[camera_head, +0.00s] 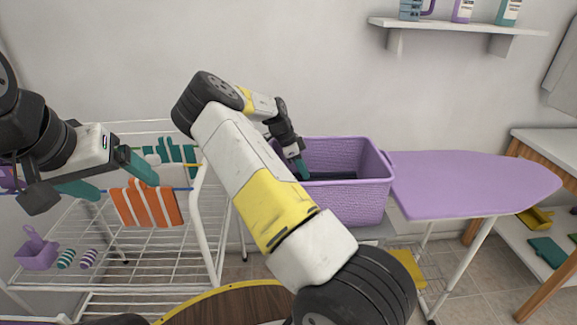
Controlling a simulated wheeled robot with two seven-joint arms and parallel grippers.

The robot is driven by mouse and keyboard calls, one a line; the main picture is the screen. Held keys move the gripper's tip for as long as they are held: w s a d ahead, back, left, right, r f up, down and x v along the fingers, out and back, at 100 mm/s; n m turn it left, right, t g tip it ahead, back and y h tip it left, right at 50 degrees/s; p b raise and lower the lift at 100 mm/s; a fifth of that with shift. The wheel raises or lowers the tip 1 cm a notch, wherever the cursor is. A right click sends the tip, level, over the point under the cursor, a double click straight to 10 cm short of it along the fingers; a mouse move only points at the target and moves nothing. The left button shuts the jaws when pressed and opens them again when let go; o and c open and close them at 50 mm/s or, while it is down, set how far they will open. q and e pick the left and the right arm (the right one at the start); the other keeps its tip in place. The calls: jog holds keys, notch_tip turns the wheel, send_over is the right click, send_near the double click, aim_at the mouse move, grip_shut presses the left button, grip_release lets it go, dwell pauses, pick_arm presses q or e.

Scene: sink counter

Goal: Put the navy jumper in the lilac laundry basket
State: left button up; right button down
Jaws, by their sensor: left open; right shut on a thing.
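The lilac laundry basket (345,201) stands behind my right arm, between the drying rack and the ironing board. A dark navy patch, which looks like the navy jumper (335,176), shows low inside it; most of it is hidden by the basket's front wall. My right gripper (302,170) reaches down over the basket's left part, with its teal fingertips at the dark cloth, shut on it. My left gripper (108,177) is open and empty at the left, above the drying rack and close to an orange striped cloth.
The white drying rack (208,235) holds an orange-and-white striped cloth (147,204), a teal striped cloth (176,154) and small striped socks. The lilac ironing board (470,182) is right of the basket. A wall shelf (455,26) with bottles hangs above. A round wooden top (225,308) is in front.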

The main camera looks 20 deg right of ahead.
notch_tip(320, 180, down, 2)
jog(key=shift+f, duration=0.15)
jog(key=c, duration=1.3)
grip_release()
